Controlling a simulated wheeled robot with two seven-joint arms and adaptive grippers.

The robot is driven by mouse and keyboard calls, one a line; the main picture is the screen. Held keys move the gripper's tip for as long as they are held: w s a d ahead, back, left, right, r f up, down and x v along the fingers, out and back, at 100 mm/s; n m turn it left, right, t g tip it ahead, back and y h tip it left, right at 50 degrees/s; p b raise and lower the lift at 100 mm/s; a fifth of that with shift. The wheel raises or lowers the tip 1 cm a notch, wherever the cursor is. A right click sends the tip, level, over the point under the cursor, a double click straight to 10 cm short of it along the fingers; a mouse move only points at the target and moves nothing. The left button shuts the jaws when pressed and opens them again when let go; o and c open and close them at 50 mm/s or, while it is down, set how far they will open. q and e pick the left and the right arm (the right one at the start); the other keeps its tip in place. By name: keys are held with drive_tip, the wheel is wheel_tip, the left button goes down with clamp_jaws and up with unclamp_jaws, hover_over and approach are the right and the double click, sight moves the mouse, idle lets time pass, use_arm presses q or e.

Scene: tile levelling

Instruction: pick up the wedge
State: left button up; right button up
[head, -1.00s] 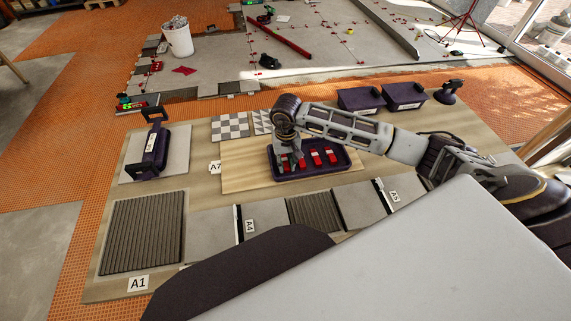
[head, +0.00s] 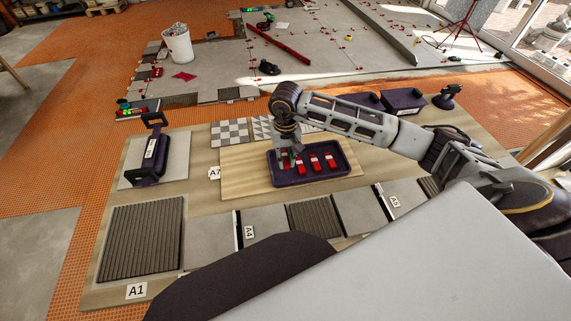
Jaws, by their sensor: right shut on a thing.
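A dark tray (head: 312,180) on the wooden board holds several small red wedges (head: 315,164) in a row. My right gripper (head: 286,160) points down over the left end of the tray and is shut on a red wedge there. The fingers and wrist hide most of that wedge, and I cannot tell if it is clear of the tray floor. The other red wedges lie to the right of the fingers. My left gripper is not in view.
A dark-handled tool (head: 152,158) stands on a grey tile at left. Patterned tiles (head: 229,132) lie behind the tray. Dark bins (head: 403,101) stand at the back right, beyond my arm. Grey and ribbed tiles (head: 143,235) line the front.

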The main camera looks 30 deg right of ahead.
sight(286, 160)
wheel_tip(286, 160, up, 4)
drive_tip(key=shift+r, duration=0.3)
idle(0.4)
